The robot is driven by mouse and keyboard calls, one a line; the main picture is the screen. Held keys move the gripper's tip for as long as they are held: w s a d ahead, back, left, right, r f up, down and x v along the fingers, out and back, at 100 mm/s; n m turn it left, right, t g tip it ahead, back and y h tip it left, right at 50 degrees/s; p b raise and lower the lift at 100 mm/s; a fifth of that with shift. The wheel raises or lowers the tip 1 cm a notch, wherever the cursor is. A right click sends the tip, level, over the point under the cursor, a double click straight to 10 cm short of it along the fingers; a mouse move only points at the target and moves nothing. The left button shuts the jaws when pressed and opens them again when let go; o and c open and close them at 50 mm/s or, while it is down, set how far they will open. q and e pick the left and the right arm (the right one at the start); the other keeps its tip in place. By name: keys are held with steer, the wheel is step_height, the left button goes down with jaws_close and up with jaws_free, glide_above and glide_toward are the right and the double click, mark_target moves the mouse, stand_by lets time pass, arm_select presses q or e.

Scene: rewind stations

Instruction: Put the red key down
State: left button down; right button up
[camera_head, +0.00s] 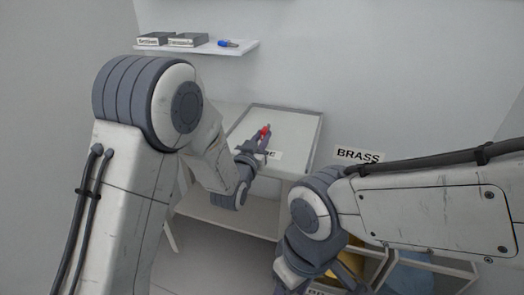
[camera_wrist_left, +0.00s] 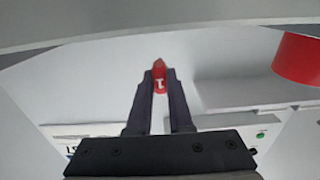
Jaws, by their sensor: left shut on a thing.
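The red key (camera_head: 265,130) is a small red piece at the tips of my left gripper (camera_head: 262,140), over the grey tray (camera_head: 313,128) on the white table. In the left wrist view the red key (camera_wrist_left: 159,78) has a white mark and a brownish pointed end. It sits between the two dark fingers of my left gripper (camera_wrist_left: 160,88), which is shut on it. I cannot tell whether the key touches the surface below.
A wall shelf (camera_head: 215,49) holds two dark labelled boxes (camera_head: 187,40) and a small blue and red object (camera_head: 228,44). A BRASS sign (camera_head: 358,155) stands right of the tray. A yellow thing (camera_head: 350,262) is partly hidden by my right arm. A large red round thing (camera_wrist_left: 298,60) shows in the wrist view.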

arm_select(q)
steer(key=shift+f+b, duration=0.5)
steer(key=shift+f, duration=1.5)
steer(key=shift+f, duration=0.15)
steer(key=c, duration=1.2)
jaws_free()
steer(key=shift+f, duration=0.1)
steer(key=shift+c, duration=0.2)
steer(key=o, duration=0.4)
